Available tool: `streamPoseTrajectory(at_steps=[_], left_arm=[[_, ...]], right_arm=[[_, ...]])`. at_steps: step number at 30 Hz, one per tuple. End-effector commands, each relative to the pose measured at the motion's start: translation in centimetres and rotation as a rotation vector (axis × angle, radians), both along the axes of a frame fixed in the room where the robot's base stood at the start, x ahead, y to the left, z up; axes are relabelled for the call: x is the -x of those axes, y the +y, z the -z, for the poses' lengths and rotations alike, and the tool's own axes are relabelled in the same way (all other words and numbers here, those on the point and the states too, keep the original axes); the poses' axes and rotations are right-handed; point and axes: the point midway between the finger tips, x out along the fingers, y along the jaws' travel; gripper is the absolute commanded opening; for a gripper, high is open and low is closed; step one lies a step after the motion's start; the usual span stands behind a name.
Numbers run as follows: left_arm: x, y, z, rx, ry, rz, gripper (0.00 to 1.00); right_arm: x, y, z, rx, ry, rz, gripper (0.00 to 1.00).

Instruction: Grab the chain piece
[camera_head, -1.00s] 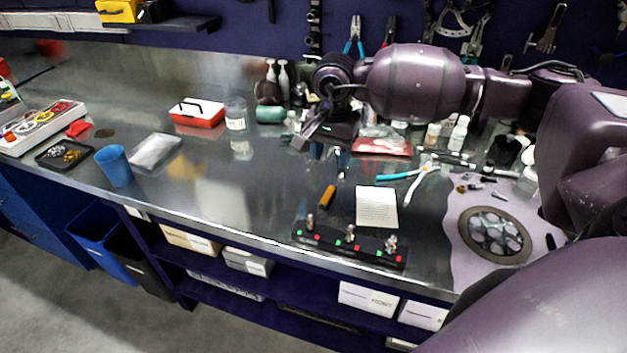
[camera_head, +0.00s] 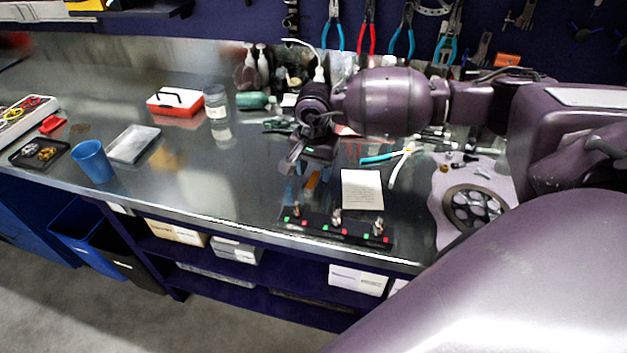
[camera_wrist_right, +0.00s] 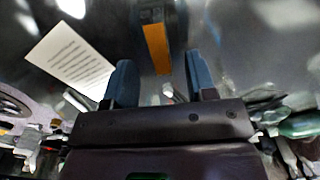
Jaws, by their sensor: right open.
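No piece that I can clearly identify as a chain shows. A black tray (camera_head: 40,153) at the far left holds small gold and silver parts too small to name. A black strip (camera_head: 335,230) with red and green marks at the bench's front edge carries three small metal pieces. My right gripper (camera_head: 305,160) is above the middle of the bench, behind that strip, pointing down. In the right wrist view its two blue-grey fingers (camera_wrist_right: 161,82) stand apart, empty. An orange-and-black item (camera_wrist_right: 157,45) lies on the bench beyond the fingertips. My left gripper is out of view.
A white note (camera_head: 362,190) and blue-handled pliers (camera_head: 380,158) lie right of the gripper. A blue cup (camera_head: 92,162), a clear tray (camera_head: 134,145) and a red box (camera_head: 175,103) stand at left. The bench between cup and gripper is mostly clear.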

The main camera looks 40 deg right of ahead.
Motion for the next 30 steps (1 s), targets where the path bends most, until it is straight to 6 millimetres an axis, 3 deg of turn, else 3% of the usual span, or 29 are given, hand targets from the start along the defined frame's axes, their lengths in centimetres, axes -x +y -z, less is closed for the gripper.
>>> streamPoseTrajectory(at_steps=[4,12,22,30], left_arm=[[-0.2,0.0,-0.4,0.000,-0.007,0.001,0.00],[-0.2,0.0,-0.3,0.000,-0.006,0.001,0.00],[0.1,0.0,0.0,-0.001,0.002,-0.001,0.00],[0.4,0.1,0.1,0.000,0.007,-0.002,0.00]], right_arm=[[0.0,0.0,1.8,-0.002,0.000,0.001,0.51],[-0.1,0.0,2.1,-0.001,-0.002,0.001,0.50],[-0.1,0.0,2.1,-0.001,-0.002,0.001,0.00],[-0.1,0.0,1.9,-0.001,-0.003,0.001,0.00]])
